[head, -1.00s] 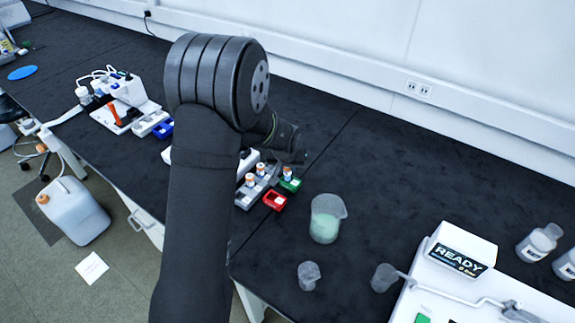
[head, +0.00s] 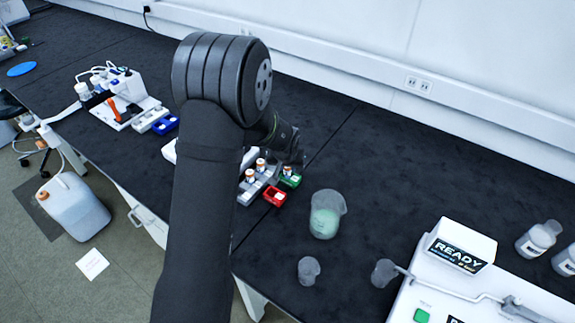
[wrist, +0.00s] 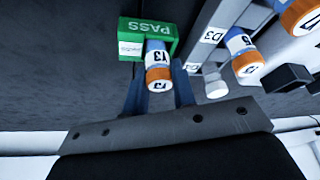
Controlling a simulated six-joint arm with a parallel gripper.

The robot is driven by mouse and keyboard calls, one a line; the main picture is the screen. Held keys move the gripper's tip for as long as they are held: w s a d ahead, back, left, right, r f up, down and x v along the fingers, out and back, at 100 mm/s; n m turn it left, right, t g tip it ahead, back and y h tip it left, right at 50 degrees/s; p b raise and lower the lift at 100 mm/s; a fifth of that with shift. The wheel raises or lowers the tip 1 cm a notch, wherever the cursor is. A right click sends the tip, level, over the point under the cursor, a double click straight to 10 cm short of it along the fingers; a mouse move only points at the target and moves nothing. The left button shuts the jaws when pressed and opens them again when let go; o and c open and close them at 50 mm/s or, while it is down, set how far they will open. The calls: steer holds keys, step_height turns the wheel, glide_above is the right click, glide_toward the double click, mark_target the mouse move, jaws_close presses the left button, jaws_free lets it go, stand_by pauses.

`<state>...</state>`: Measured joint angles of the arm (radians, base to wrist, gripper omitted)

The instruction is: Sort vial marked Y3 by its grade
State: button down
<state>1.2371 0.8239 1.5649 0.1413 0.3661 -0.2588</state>
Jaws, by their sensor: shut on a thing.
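The vial marked Y3 (wrist: 157,57) has a white label, a blue band and an orange cap. My gripper (wrist: 158,88) is shut on it, with one dark blue finger on each side. The vial's far end is at the green PASS holder (wrist: 131,29), over its right part. I cannot tell whether it is seated there or just above. In the head view the vial (head: 287,170) shows at the green holder (head: 293,182), below my wrist. The fingertips are hard to make out there.
A grey rack (head: 247,196) with other orange-capped vials stands beside the green holder. A red holder (head: 274,197) is just in front. A beaker with pale green liquid (head: 326,214) stands to the right. Dark bench behind is clear.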

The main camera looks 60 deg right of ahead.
steer(key=c, duration=1.1)
jaws_free()
steer(key=shift+r, duration=4)
steer(key=shift+f, duration=0.1)
steer(key=shift+f, duration=3.95)
steer(key=shift+r, duration=0.1)
